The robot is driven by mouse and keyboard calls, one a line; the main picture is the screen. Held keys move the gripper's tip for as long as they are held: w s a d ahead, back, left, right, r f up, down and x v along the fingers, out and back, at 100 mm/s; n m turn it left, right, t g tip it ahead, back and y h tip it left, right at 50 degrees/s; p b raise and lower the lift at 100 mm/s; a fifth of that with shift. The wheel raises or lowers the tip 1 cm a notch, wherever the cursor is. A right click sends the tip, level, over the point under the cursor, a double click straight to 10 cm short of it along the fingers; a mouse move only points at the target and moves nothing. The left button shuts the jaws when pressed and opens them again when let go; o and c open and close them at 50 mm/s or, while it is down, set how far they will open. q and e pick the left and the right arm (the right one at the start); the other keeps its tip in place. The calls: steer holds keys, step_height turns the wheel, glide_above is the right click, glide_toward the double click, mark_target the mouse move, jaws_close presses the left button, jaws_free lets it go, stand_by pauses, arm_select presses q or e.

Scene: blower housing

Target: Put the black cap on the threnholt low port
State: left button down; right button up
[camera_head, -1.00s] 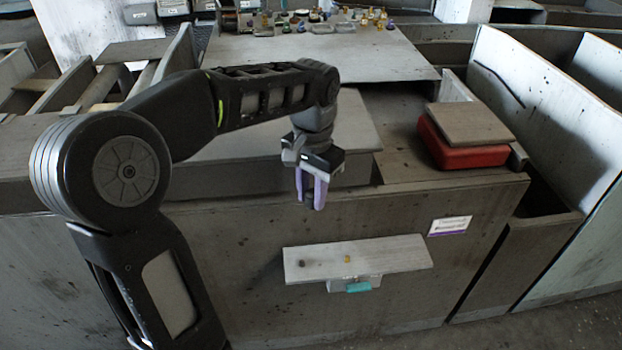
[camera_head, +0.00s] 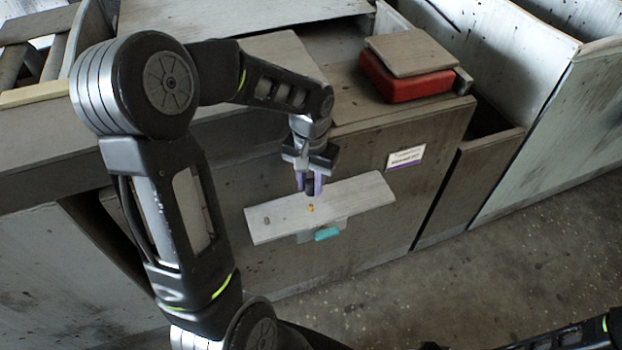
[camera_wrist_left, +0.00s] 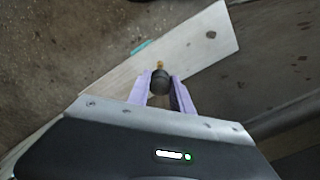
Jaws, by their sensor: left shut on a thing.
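A pale plate (camera_head: 365,190) juts from the front of the grey housing. A small yellow port fitting (camera_head: 310,208) stands near its middle, and a dark round spot (camera_head: 267,220) lies to its left. My left gripper (camera_head: 310,188) points down just above the yellow fitting, its purple fingers shut on a dark cap. In the left wrist view the cap (camera_wrist_left: 160,83) sits between the fingertips, with the yellow fitting (camera_wrist_left: 160,64) just beyond it. I cannot tell whether they touch. No readable name marks the low port. My right gripper is not in view.
A teal part (camera_head: 327,234) sits under the plate's front edge. A white label (camera_head: 405,157) is on the housing face. A red box (camera_head: 405,83) with a board on it rests on the top. Open floor (camera_head: 500,250) lies at the right front.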

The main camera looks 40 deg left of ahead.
mark_target(311, 206)
arm_select(q)
steer(key=shift+f, duration=0.1)
steer(key=shift+f+b, duration=1.7)
steer(key=shift+f, duration=0.5)
steer(key=shift+f+b, duration=1.1)
steer(key=shift+f, duration=0.25)
steer(key=c, duration=1.1)
jaws_free()
steer(key=shift+o, duration=0.2)
step_height(311, 206, up, 8)
steer(key=shift+f, duration=0.1)
